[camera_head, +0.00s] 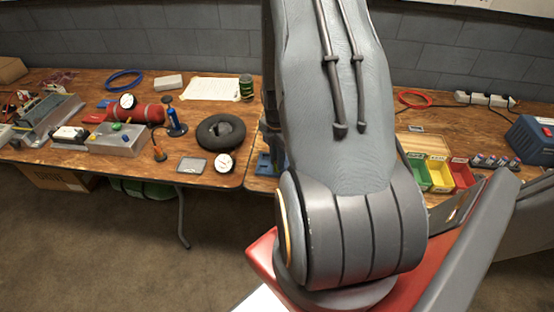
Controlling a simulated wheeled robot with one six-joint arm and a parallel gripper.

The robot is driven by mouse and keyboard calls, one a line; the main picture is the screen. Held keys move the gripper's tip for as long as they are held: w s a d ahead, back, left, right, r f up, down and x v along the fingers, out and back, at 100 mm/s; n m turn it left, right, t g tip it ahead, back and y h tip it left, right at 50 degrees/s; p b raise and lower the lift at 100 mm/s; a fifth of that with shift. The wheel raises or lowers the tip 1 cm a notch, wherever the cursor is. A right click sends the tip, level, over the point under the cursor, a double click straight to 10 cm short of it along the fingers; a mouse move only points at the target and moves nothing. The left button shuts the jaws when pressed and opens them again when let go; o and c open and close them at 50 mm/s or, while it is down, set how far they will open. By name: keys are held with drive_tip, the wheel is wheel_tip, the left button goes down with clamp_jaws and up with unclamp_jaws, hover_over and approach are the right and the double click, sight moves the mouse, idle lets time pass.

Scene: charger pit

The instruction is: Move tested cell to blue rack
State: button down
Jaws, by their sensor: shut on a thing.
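My grey arm fills the middle of the view and hides much of the bench behind it. A dark slim part at its left edge, which looks like my gripper (272,139), points down at the right-hand table. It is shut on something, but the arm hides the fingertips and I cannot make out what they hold. A blue piece (263,163), perhaps the blue rack, shows just below and left of it, partly hidden. I cannot tell whether they touch. Several small cells (495,161) seem to stand in a dark holder at the right; the tested cell cannot be singled out.
Green (418,175), yellow (440,177) and red (462,173) bins stand right of my arm, near a blue device (532,139). A power strip (486,99) lies behind. The left table holds a black ring (221,132), a metal box (118,141) and a red cylinder (143,114).

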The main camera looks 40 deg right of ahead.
drive_tip(key=shift+f, duration=0.3)
idle(0.8)
drive_tip(key=c, duration=1.6)
unclamp_jaws()
drive_tip(key=shift+o, duration=0.2)
drive_tip(key=shift+r, duration=0.15)
drive_tip(key=shift+r+p, duration=2.9)
drive_tip(key=shift+r, duration=0.5)
